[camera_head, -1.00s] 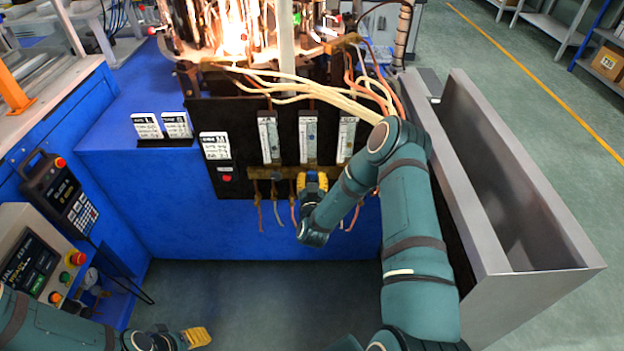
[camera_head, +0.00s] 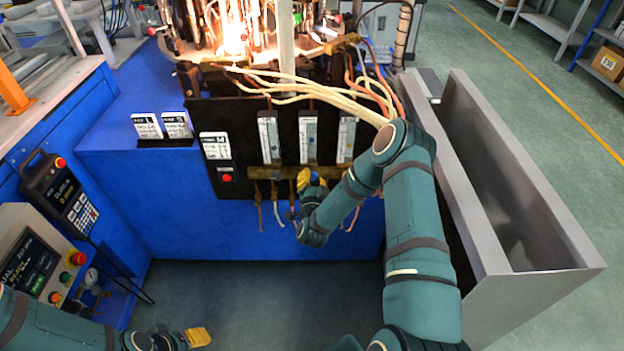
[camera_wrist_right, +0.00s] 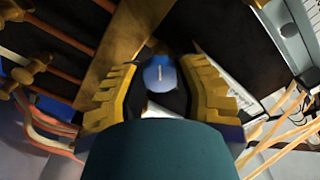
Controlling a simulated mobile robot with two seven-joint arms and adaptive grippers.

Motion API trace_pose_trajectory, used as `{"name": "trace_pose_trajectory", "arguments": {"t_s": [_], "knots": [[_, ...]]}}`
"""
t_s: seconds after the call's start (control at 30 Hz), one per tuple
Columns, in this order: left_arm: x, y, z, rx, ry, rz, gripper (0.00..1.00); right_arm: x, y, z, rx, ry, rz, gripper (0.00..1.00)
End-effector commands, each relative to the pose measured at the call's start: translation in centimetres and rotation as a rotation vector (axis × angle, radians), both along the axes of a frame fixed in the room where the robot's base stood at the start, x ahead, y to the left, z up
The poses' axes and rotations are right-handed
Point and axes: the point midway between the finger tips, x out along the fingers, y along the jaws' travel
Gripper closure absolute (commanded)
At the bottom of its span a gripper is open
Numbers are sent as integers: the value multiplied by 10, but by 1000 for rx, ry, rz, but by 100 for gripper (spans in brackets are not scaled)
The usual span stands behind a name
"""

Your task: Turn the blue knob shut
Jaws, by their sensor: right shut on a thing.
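The blue knob (camera_wrist_right: 160,74) shows in the right wrist view as a round blue cap with a short white line on it. It sits between the yellow ribbed fingers of my right gripper (camera_head: 309,178), which is shut on it. In the head view this gripper is at the brass bar (camera_head: 262,173) below the black gauge panel, and it hides the knob there. My left gripper (camera_head: 197,337) is low at the left, away from the panel. Its yellow fingertips show, but their opening does not.
Three flow tubes (camera_head: 308,137) stand on the panel above the brass bar. Hoses (camera_head: 277,205) hang beneath it. Pale cables (camera_head: 330,92) cross above, near my right arm. A grey metal trough (camera_head: 505,190) stands at the right. Bright flames (camera_head: 232,40) burn at the top.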

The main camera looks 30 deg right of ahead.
Motion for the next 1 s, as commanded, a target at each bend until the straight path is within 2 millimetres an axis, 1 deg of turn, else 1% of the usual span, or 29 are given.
{"name": "trace_pose_trajectory", "arguments": {"t_s": [0.6,1.0], "knots": [[0,0,0,0,0,0,53,0,1,-1,499,-302,2,100],[0,0,0,0,0,0,53,1,2,1,747,-454,4,100]]}}
